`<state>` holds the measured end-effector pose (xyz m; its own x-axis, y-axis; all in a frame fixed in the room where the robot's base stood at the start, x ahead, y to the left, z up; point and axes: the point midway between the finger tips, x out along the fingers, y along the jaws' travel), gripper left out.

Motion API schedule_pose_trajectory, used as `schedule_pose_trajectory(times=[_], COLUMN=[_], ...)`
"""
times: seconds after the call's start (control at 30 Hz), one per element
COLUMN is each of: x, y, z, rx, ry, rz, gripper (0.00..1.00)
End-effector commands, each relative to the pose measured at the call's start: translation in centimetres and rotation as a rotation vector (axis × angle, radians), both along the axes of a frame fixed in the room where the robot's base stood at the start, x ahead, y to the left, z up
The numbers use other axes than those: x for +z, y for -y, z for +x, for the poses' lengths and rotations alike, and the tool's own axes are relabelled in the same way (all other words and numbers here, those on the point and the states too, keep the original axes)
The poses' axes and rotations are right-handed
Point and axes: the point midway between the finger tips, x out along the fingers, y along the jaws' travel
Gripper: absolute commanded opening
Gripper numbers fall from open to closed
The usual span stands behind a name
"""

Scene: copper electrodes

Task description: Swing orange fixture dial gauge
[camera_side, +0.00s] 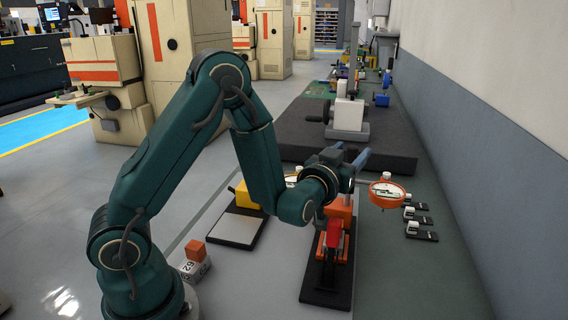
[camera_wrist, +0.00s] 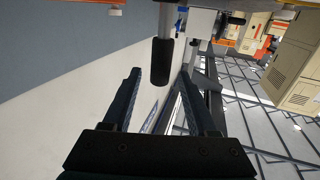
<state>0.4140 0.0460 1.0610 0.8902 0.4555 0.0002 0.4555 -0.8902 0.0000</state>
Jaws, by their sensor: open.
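The orange fixture (camera_side: 340,212) stands on a black base plate below my wrist, with a red part (camera_side: 334,234) at its front. The dial gauge (camera_side: 387,191), a round white face in an orange ring, sits to the right of the fixture. My gripper (camera_side: 354,152) is above and behind the fixture, to the left of the gauge and apart from it, its fingers pointing away from the side camera. In the wrist view my gripper (camera_wrist: 158,72) is open with nothing held. My wrist partly hides the fixture, and I cannot identify the gauge in the wrist view.
A grey-white device (camera_side: 348,113) stands on a dark slab (camera_side: 290,140) behind. A black handle (camera_wrist: 162,62) appears between the finger lines. Small black-and-white pieces (camera_side: 420,231) lie at the right near the wall. An orange cube (camera_side: 195,250) sits on a numbered block.

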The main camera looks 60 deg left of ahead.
Motion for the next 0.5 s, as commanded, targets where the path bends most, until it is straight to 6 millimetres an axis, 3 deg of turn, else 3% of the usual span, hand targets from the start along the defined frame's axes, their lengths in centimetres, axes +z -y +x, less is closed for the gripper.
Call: schedule_pose_trajectory(times=[0.5], x=[0.0], y=[-2.1], z=[4.1], rx=[-0.001], ry=[0.0], rz=[-0.001], gripper=[0.58])
